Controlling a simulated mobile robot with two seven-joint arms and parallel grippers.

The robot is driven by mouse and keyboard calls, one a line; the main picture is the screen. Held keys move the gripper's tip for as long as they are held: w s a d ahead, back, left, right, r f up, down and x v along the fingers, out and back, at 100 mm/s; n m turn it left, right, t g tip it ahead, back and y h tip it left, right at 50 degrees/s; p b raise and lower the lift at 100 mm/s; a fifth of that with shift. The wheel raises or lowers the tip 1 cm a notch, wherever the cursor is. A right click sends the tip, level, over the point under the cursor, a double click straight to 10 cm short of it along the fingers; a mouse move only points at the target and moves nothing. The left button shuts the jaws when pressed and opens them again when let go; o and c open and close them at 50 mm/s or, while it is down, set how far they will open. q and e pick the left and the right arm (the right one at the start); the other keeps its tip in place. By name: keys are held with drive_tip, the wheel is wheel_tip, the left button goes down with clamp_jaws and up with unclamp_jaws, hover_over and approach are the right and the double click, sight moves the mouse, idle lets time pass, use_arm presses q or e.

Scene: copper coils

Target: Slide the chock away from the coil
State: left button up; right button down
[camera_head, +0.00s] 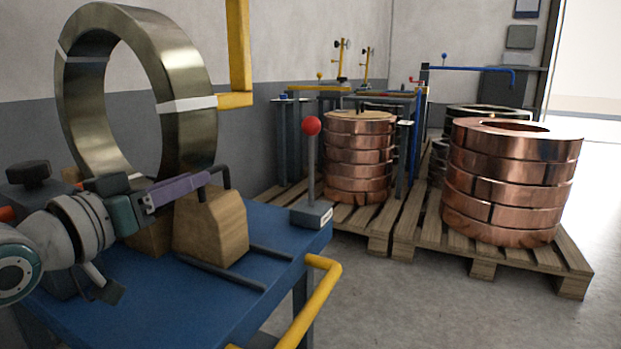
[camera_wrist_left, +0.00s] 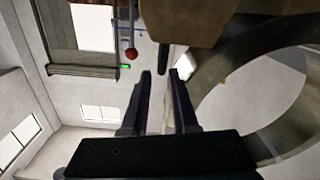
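The wooden chock (camera_head: 211,230) sits on the blue table beside the lower right of the standing coil (camera_head: 185,95), with a dark handle (camera_head: 226,177) on top. I cannot tell whether chock and coil touch. My left gripper (camera_head: 200,181) reaches in from the left, above the chock and close to the handle. In the left wrist view its two dark fingers (camera_wrist_left: 162,75) are apart with nothing clearly between them. A dark handle part (camera_wrist_left: 163,58) lies just beyond the fingertips, by the chock (camera_wrist_left: 190,22); the coil (camera_wrist_left: 225,70) is at right. My right gripper is not shown.
The blue table (camera_head: 190,290) has dark rails near the chock and a yellow handrail (camera_head: 318,300) at its edge. A lever with a red knob (camera_head: 311,126) stands at its right corner. Copper coils (camera_head: 510,190) rest on wooden pallets (camera_head: 545,258) beyond.

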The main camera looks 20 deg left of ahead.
sight(210, 170)
use_arm(q)
drive_tip(key=w+b, duration=0.2)
drive_tip(key=w, duration=0.3)
drive_tip(key=shift+w+d, duration=0.1)
drive_tip(key=shift+c, duration=0.2)
clamp_jaws()
drive_tip(key=shift+r, duration=0.15)
idle(1.1)
